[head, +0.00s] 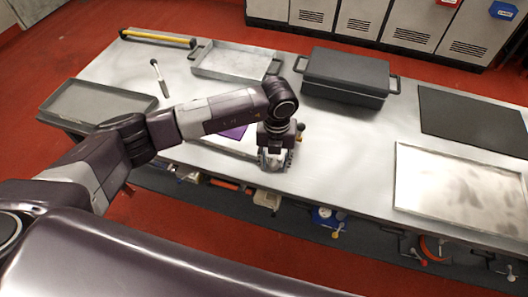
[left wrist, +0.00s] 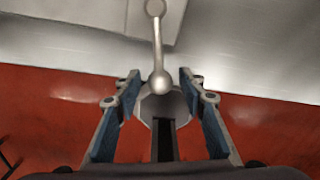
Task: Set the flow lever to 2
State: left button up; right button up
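My left gripper (head: 272,160) is over the front edge of the worktable, pointing down, in the head view. In the left wrist view the left gripper (left wrist: 158,84) is open, with its two blue-padded fingers spread apart. A bare metal lever (left wrist: 157,45) with a ball at each end lies along the middle of that view. Its near ball is between the fingertips, with a gap on both sides. It may be the flow lever; no scale or number is readable. The gripper hides this spot in the head view. My right gripper is not in view.
The worktable (head: 350,135) holds a dark lidded box (head: 345,75), shallow trays (head: 235,62) and a dark mat (head: 475,117). Several fittings with handles sit below the front edge, including a blue one (head: 322,218). The tabletop right of the gripper is clear.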

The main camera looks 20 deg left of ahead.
pick_arm(q)
jog(key=shift+r+p, duration=2.2)
jog(key=shift+r, duration=1.35)
jog(key=shift+f, duration=0.1)
